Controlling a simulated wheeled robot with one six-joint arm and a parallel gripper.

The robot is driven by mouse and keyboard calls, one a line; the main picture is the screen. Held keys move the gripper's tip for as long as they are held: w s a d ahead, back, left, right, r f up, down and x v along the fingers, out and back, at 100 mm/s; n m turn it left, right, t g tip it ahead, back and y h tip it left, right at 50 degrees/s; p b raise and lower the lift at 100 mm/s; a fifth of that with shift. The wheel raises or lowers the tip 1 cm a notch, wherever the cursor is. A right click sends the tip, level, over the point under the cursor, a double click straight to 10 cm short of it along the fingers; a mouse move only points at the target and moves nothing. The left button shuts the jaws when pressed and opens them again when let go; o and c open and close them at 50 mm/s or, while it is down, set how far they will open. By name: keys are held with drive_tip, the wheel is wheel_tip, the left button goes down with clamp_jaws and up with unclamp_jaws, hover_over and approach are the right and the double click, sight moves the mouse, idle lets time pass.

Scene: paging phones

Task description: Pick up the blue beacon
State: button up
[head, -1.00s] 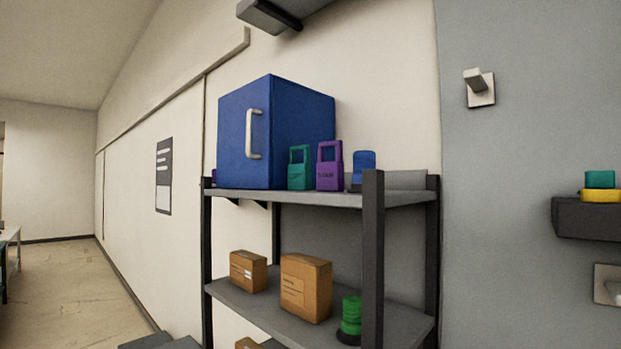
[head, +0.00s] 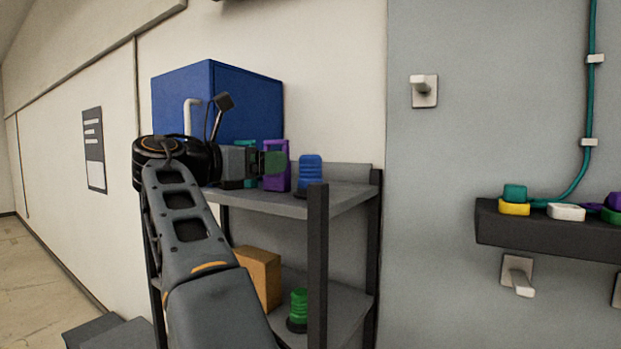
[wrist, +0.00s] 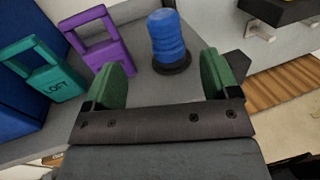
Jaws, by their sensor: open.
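The blue beacon (head: 310,171) stands upright on the top shelf near its front right post. In the wrist view the beacon (wrist: 167,37) is a ribbed blue cylinder on a dark round base, ahead of my gripper (wrist: 164,82) and between the lines of its two green fingers. My gripper (head: 262,163) is open and empty; a gap shows between the fingers and the beacon. In the head view my gripper comes in from the left, level with the beacon and in front of the purple tag.
A purple tag (wrist: 97,42) and a teal tag (wrist: 42,70) stand left of the beacon, close to my left finger. A big blue cabinet (head: 240,95) is behind them. The shelf's dark post (head: 317,250) rises at the front right. A green beacon (head: 298,308) stands on the lower shelf.

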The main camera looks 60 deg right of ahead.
sight(303, 158)
drive_tip(key=x, duration=0.6)
drive_tip(key=shift+s+d+p, duration=0.2)
drive_tip(key=shift+d+p, duration=0.15)
drive_tip(key=shift+p, duration=0.05)
drive_tip(key=shift+p+x, duration=0.75)
drive_tip(key=shift+x, duration=1.85)
drive_tip(key=shift+s, duration=0.15)
drive_tip(key=shift+c, duration=0.4)
clamp_jaws()
